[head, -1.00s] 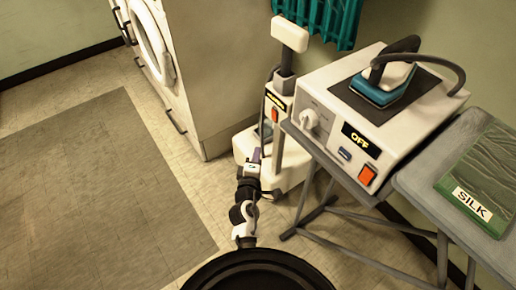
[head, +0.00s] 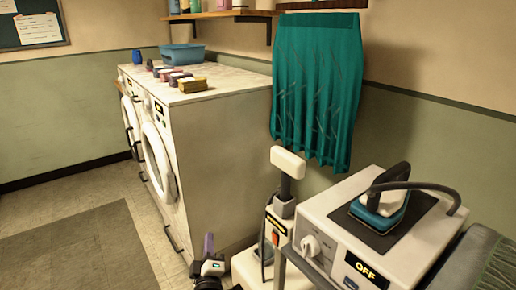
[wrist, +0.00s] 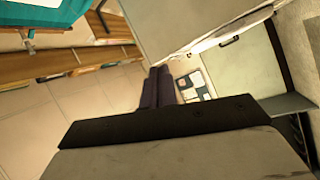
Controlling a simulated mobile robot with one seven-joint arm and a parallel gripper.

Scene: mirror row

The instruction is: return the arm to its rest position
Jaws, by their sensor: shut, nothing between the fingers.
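My gripper (head: 209,242) shows at the bottom of the head view, pointing up, in front of the washing machines' near end. Its purple fingers are together with nothing between them. The wrist view also shows the closed fingers (wrist: 158,85), empty and clear of anything. Most of my arm is below the head view's edge, so its full pose is hidden.
White washing machines (head: 222,150) stand left of centre, with a blue tub (head: 183,54) and several small blocks on top. A teal cloth (head: 318,85) hangs behind a white upright device (head: 286,163). A steam-iron station (head: 375,235) stands at right. Floor at left is clear.

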